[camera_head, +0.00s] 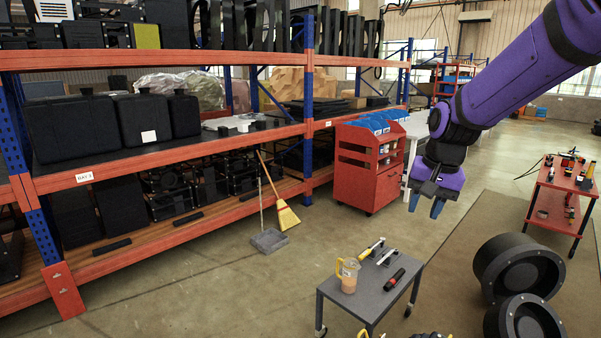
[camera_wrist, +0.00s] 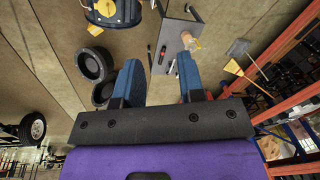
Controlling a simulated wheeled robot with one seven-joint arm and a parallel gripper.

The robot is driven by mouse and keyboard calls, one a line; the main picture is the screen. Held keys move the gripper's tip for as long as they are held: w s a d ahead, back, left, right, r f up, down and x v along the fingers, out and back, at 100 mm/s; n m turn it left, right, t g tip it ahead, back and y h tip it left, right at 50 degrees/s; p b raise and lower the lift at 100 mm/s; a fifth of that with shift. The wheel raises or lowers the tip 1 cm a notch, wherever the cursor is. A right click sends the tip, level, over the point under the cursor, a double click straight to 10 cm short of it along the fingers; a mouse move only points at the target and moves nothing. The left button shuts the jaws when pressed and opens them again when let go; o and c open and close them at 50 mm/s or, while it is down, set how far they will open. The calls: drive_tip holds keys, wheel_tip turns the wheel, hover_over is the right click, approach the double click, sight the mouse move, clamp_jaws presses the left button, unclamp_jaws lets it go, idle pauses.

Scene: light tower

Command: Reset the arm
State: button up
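My purple and black arm (camera_head: 520,65) reaches in from the upper right in the head view. My gripper (camera_head: 425,205) hangs at its end with the blue fingers pointing down. It is in the air, above and to the right of a small grey cart. The wrist view shows my gripper (camera_wrist: 160,75) with its two blue fingers apart and nothing between them. The floor and the cart lie far beyond the fingertips there.
The small grey cart (camera_head: 337,291) holds a pitcher (camera_head: 348,275) and several tools. An orange-and-blue shelf rack (camera_head: 190,130) lines the left. A red cabinet (camera_head: 370,165) stands behind my gripper. Black wheels (camera_head: 518,268) and a red table (camera_head: 550,205) are at right.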

drive_tip(key=s+d+r+n+t, duration=0.1)
drive_tip(key=s+r, duration=0.1)
drive_tip(key=s, duration=0.6)
drive_tip(key=s+d+r+n+t+h, duration=0.1)
drive_tip(key=s+d+r+n, duration=0.1)
drive_tip(key=s, duration=0.7)
drive_tip(key=s+d+r+n+t, duration=0.1)
drive_tip(key=s+r, duration=0.3)
drive_tip(key=s, duration=0.5)
drive_tip(key=shift+d+r+n+t, duration=0.15)
drive_tip(key=shift+d+n+t, duration=0.15)
drive_tip(key=shift+d, duration=0.05)
